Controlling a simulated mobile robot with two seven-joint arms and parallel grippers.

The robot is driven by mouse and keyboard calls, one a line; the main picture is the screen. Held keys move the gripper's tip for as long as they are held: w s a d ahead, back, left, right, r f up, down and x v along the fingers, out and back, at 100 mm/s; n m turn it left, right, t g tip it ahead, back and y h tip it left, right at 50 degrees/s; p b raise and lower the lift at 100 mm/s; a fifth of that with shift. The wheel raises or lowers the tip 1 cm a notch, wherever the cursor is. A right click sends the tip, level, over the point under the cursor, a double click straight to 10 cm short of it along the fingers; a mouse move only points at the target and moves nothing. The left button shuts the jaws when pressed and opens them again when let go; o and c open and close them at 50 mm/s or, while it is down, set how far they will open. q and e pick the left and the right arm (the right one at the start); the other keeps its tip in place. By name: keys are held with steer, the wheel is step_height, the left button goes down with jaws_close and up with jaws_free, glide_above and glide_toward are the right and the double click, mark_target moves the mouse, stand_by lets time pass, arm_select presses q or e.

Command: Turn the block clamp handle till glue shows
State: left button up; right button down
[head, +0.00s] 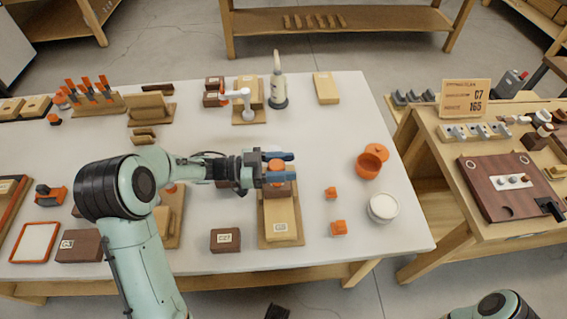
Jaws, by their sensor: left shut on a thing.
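My left gripper (278,167) reaches in from the left over the middle of the white table. Its blue fingers are shut on an orange handle (276,164), which shows between and beside them. Below the handle is a dark brown block at the end of a light wooden block (281,215) with a white label, on a tan base (298,222). The fingers hide part of the handle and of the clamp under it. I cannot make out any glue at the joint. My right gripper is out of view; only part of my right arm shows at the bottom right.
A dark labelled block (225,240) lies left of the clamp. Small orange pieces (338,228), a white round tub (383,207) and an orange pot (369,163) stand to its right. A bottle (278,85) stands behind. The table's right back part is mostly clear.

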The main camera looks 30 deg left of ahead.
arm_select(q)
steer(key=o, duration=1)
step_height(320, 180, up, 20)
steer(key=p, duration=0.3)
stand_by(0.9)
